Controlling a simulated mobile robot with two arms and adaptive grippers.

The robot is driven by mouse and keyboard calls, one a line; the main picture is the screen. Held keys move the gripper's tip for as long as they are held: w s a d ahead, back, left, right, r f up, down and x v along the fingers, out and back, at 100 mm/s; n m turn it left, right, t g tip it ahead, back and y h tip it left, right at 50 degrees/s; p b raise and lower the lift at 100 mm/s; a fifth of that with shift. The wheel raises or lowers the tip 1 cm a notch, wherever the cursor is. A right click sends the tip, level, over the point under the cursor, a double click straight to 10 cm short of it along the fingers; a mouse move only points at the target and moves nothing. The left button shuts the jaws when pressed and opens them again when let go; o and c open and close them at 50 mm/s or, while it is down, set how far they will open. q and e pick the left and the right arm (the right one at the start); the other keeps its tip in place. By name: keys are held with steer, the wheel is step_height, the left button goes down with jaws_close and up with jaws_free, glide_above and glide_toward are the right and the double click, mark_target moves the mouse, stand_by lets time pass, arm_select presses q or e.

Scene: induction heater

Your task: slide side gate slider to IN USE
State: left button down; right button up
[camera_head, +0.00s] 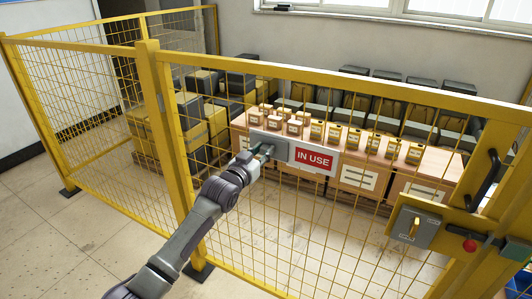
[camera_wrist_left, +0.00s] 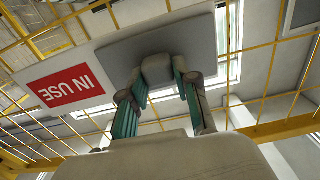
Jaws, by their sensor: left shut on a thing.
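The side gate slider is a grey plate (camera_head: 257,136) with a small knob, set on a white sign board on the yellow mesh fence. The red IN USE label (camera_head: 315,159) shows to the right of the plate. My left gripper (camera_head: 264,152) reaches the plate from the front. In the left wrist view the grey plate (camera_wrist_left: 196,38) carries a pale knob (camera_wrist_left: 157,69), and my left gripper (camera_wrist_left: 160,84) is shut on it. The red label (camera_wrist_left: 65,87) appears upside down there, uncovered. My right gripper is in neither view.
The yellow mesh fence (camera_head: 160,110) stands between me and wooden crates (camera_head: 435,163) with small yellow items on top. At the right, a grey switch box (camera_head: 413,228), a red button (camera_head: 469,245) and a black handle (camera_head: 487,179) sit on the gate. Floor before the fence is clear.

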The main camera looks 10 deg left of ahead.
arm_select(q)
steer(key=c, duration=0.8)
jaws_free()
steer(key=shift+w+a, duration=0.1)
steer(key=shift+a, duration=0.2)
steer(key=shift+c, duration=0.2)
steer(key=shift+s, duration=0.35)
steer(key=v, duration=1.1)
steer(key=shift+s, duration=0.15)
steer(key=shift+a, duration=0.15)
